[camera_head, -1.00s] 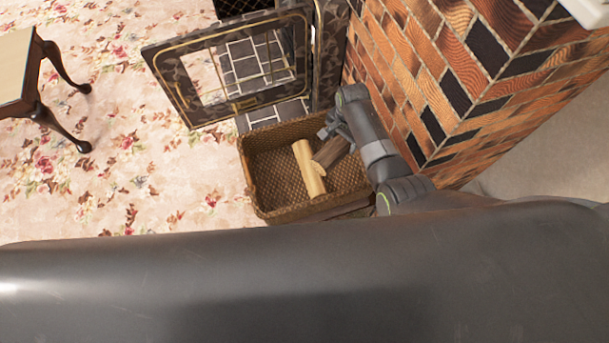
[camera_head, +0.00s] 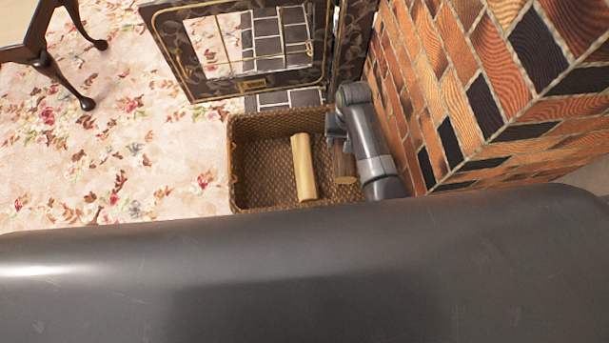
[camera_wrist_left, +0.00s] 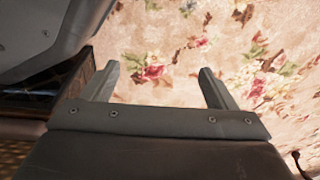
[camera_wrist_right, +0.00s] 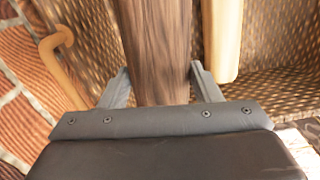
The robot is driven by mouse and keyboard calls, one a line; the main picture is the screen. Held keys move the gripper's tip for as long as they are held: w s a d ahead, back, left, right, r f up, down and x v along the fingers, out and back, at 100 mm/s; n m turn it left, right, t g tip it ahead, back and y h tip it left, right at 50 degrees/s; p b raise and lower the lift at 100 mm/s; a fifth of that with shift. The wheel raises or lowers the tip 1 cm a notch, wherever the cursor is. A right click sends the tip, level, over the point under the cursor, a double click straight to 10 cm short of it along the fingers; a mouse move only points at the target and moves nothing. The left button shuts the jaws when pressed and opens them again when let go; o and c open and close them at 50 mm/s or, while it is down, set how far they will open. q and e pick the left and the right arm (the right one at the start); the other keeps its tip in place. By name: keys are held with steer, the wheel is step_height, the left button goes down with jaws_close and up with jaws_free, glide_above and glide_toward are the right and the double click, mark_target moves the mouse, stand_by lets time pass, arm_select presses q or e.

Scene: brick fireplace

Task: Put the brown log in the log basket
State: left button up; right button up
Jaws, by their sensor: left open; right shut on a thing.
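The log basket (camera_head: 236,165) is a brown woven box on the floor, low in the middle of the head view. The brown log (camera_head: 344,168) is at the basket's right side, beside the brick wall and partly hidden by my right arm. My right gripper (camera_wrist_right: 158,85) is shut on the brown log (camera_wrist_right: 158,50), which runs away between its fingers in the right wrist view, with the basket's weave behind it. My left gripper (camera_wrist_left: 158,85) is open and empty above the flowered carpet; it does not show in the head view.
A pale log (camera_head: 304,167) lies in the middle of the basket. The brick wall (camera_head: 450,90) stands close on the right. An open patterned fireplace door (camera_head: 180,75) with gold trim is just behind the basket. A wooden table leg (camera_head: 65,80) is at upper left. Carpet to the left is clear.

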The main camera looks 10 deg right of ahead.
steer(key=shift+s+f+n+b, duration=0.3)
steer(key=shift+f+n+b, duration=0.25)
steer(key=shift+f, duration=0.25)
steer(key=shift+s+f, duration=0.1)
steer(key=shift+f, duration=0.3)
step_height(320, 180, down, 5)
steer(key=shift+d+r+b, duration=0.1)
steer(key=shift+b, duration=1.05)
steer(key=shift+f+b, duration=0.8)
steer(key=shift+f, duration=1.15)
arm_select(q)
steer(key=w+d+r, duration=0.2)
steer(key=w+r, duration=0.2)
steer(key=r, duration=0.5)
steer(key=shift+d+r+n+h, duration=0.3)
steer(key=shift+d+h, duration=0.1)
arm_select(e)
steer(key=shift+f, duration=0.25)
arm_select(q)
steer(key=shift+w, duration=0.1)
arm_select(e)
steer(key=o, duration=1.3)
steer(key=shift+f, duration=0.15)
steer(key=shift+c, duration=0.2)
arm_select(q)
steer(key=shift+r, duration=0.1)
